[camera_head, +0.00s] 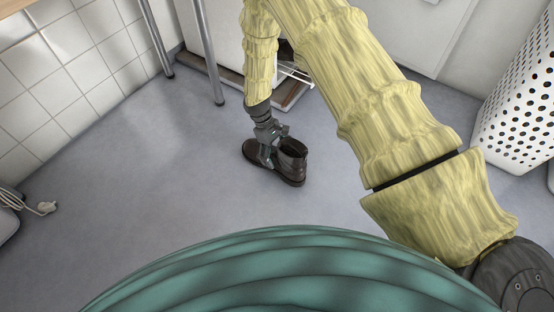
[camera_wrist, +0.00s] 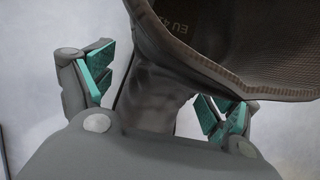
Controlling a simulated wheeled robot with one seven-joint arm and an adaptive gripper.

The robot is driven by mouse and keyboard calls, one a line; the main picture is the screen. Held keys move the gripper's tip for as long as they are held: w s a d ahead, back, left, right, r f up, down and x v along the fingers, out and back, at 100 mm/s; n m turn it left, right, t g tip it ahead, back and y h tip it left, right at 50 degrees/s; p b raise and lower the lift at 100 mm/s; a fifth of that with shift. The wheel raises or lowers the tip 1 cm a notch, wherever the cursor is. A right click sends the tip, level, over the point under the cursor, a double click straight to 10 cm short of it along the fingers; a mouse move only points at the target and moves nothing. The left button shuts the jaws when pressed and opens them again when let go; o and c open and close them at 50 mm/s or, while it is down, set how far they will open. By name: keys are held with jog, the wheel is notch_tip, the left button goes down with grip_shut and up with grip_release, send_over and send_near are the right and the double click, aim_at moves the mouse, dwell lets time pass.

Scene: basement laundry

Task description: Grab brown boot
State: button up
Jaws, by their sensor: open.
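The brown boot (camera_head: 291,160) stands upright on the grey floor in the head view, dark and glossy with an open top. My gripper (camera_head: 268,145) reaches down over it from above, at the boot's middle. In the wrist view the boot (camera_wrist: 215,45) fills the top right, its opening and inner sole with "EU 42"-like print showing. A narrower part of the boot runs down between the teal-padded fingers of my gripper (camera_wrist: 162,95). The fingers are spread, one on each side. A gap shows at the left finger; contact at the right one is unclear.
A white perforated laundry basket (camera_head: 520,115) stands at the right. Metal table legs (camera_head: 207,55) and a white cabinet with a low brown base are behind the boot. A white plug and cord (camera_head: 40,208) lie at the left. The floor around the boot is clear.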

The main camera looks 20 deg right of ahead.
jog(key=shift+c, duration=0.4)
jog(key=c, duration=1.5)
jog(key=shift+o, duration=0.2)
jog(key=shift+r, duration=0.15)
